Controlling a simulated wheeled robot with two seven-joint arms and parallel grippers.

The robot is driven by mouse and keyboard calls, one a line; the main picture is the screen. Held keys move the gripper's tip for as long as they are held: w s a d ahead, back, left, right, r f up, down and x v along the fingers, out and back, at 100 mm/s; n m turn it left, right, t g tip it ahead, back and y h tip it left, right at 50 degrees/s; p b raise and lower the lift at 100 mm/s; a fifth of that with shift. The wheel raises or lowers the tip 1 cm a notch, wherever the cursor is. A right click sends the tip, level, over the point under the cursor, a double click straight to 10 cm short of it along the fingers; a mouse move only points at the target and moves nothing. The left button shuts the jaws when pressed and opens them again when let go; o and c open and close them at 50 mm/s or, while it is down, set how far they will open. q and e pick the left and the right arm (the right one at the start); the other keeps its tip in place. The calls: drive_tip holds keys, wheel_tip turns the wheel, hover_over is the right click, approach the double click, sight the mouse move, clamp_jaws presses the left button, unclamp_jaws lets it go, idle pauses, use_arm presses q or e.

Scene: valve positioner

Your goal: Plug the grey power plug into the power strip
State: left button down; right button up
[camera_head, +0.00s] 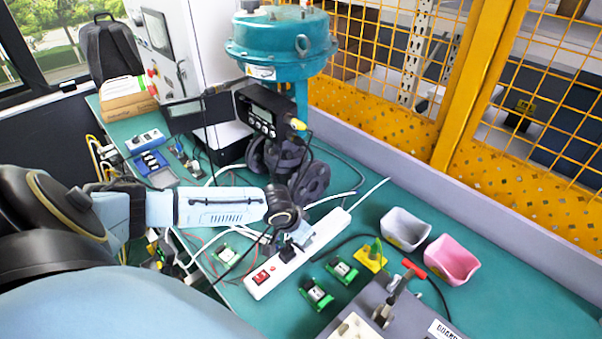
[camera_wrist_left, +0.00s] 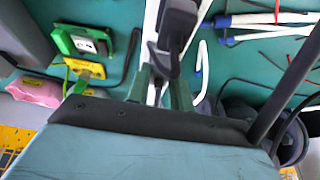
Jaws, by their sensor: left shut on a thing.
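The white power strip (camera_head: 266,278) lies diagonally on the green bench, with a red switch at its near end. It also shows as a white bar in the left wrist view (camera_wrist_left: 150,28). My left gripper (camera_head: 296,238) is over the middle of the strip, pointing down. In the wrist view its fingers (camera_wrist_left: 163,88) are shut on the dark grey plug (camera_wrist_left: 177,28), which lies over the strip. The plug also shows as a dark block at the strip's top in the head view (camera_head: 287,252). Whether its pins sit in a socket is hidden. My right gripper is not in view.
Small green boards (camera_head: 318,293) and a yellow block (camera_head: 372,256) lie right of the strip. A grey bin (camera_head: 405,229) and a pink bin (camera_head: 452,259) stand farther right. The teal valve actuator (camera_head: 280,38) rises behind my gripper. Loose cables cross the bench around the strip.

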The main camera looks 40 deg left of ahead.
use_arm(q)
drive_tip(key=shift+s+f+p, duration=0.15)
drive_tip(key=shift+f+p, duration=0.05)
drive_tip(key=shift+p, duration=0.1)
idle(1.0)
drive_tip(key=c, duration=1.2)
unclamp_jaws()
drive_tip(key=shift+o, duration=0.6)
drive_tip(key=shift+r, duration=0.1)
drive_tip(key=shift+o, duration=1.2)
drive_tip(key=p+v, duration=0.7)
drive_tip(key=p, duration=0.2)
